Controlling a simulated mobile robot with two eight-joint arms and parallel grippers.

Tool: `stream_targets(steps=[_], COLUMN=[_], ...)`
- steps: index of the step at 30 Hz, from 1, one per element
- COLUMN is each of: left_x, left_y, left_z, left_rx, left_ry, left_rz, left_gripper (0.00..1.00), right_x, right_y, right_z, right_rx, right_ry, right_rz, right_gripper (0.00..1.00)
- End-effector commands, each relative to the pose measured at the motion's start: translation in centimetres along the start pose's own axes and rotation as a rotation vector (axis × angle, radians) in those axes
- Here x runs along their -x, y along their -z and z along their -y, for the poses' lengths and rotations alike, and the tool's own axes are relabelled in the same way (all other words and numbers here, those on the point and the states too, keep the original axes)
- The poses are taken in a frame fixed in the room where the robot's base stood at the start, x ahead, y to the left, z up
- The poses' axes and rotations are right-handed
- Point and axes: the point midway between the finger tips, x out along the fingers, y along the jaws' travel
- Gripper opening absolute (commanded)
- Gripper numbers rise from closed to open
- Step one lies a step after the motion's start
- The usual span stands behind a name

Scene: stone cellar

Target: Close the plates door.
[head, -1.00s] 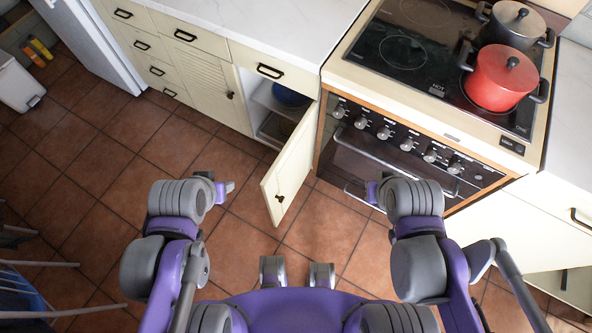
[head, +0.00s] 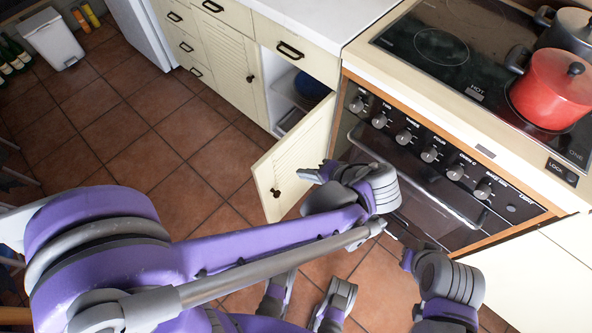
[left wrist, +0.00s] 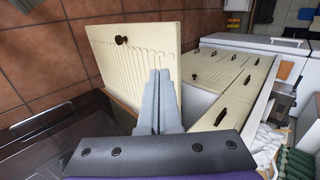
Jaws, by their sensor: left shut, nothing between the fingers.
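The plates door (head: 297,158) is a cream cabinet door with a dark knob. It stands wide open, jutting out from the cabinet beside the oven. A dark blue item (head: 308,84) shows inside the cabinet opening. My left gripper (head: 308,174) is shut and empty, at the knob-side face of the door. In the left wrist view, its fingers (left wrist: 160,92) overlap the door (left wrist: 135,55) near its edge; I cannot tell whether they touch. My right gripper (head: 406,260) is low in front of the oven, its jaws not clear.
The oven (head: 420,185) stands right of the door, with a red pot (head: 551,90) on its hob. Cream drawers and a louvred door (head: 226,68) lie left of the opening. Tiled floor (head: 135,155) is free at the left; a white bin (head: 52,40) stands far left.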

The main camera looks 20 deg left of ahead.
Motion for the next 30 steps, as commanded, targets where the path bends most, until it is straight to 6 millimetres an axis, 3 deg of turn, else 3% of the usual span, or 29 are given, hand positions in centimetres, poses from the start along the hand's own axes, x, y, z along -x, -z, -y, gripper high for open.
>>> stream_targets(steps=[5, 8, 20, 24, 30], left_x=[-0.6, -1.9, -10.3, -11.6, -12.6], left_y=[0.5, 0.4, 0.4, 0.4, 0.5], left_z=[-0.6, -0.5, -0.3, 1.5, 2.5], left_rx=[0.001, 0.002, 0.002, 0.002, 0.0], left_ry=[0.035, 0.035, 0.033, 0.033, 0.032], left_rz=[0.0, 0.002, 0.002, 0.002, 0.0], left_gripper=[0.0, 0.0, 0.0, 0.0, 0.0], right_x=[-0.7, -1.0, -3.4, -3.5, -3.6], right_y=[-0.2, -0.4, -1.3, -1.3, -1.3], right_z=[0.0, 0.0, 0.0, 0.0, 0.0], right_rx=[0.0, 0.0, 0.0, 0.0, 0.0], right_ry=[0.0, 0.0, 0.0, 0.0, 0.0], right_rz=[0.002, 0.004, 0.013, 0.013, 0.014], right_gripper=[0.0, 0.0, 0.0, 0.0, 0.0])
